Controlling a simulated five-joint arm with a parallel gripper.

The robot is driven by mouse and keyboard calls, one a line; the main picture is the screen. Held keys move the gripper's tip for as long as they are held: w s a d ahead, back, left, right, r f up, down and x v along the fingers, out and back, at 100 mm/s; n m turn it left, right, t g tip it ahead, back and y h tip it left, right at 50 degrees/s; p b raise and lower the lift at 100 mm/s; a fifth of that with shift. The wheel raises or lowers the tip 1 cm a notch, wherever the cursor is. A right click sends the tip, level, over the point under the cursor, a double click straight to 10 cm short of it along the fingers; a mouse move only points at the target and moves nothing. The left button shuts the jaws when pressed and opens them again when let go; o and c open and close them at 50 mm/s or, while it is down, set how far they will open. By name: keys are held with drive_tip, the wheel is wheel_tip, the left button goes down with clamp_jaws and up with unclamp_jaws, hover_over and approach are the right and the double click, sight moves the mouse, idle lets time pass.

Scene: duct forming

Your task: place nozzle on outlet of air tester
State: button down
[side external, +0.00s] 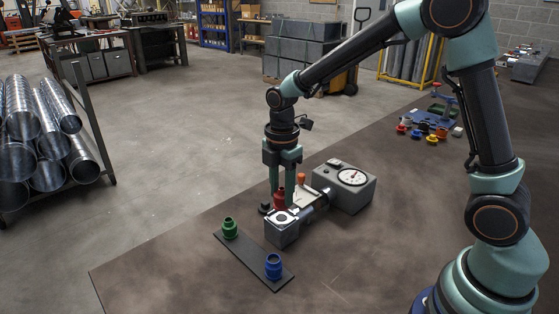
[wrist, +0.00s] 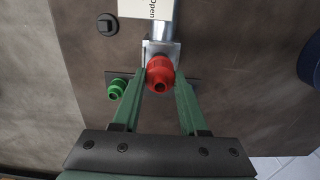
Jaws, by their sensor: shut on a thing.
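The red nozzle (side external: 279,198) is between the fingers of my gripper (side external: 281,190), which is shut on it. In the wrist view the red nozzle (wrist: 160,74) sits between the fingertips (wrist: 161,84) and covers part of the metal outlet block (wrist: 149,47). The air tester (side external: 345,188) is a grey box with a round dial, and a pipe runs from it to the outlet block (side external: 284,235). The block's pale top has a dark ring. The nozzle appears upright, just behind the ring in the side view; whether it touches the block I cannot tell.
A dark strip (side external: 247,257) in front of the block carries a green nozzle (side external: 230,228) and a blue nozzle (side external: 273,267). An orange-topped lever (side external: 301,179) and an "Open" plate (wrist: 146,9) are close by. A black knob (wrist: 107,24) is left of the block. Small coloured parts (side external: 428,130) lie farther back.

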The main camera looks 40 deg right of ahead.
sight(282, 203)
drive_tip(key=shift+f, duration=1.7)
drive_tip(key=shift+f, duration=0.15)
drive_tip(key=shift+c, duration=2.2)
unclamp_jaws()
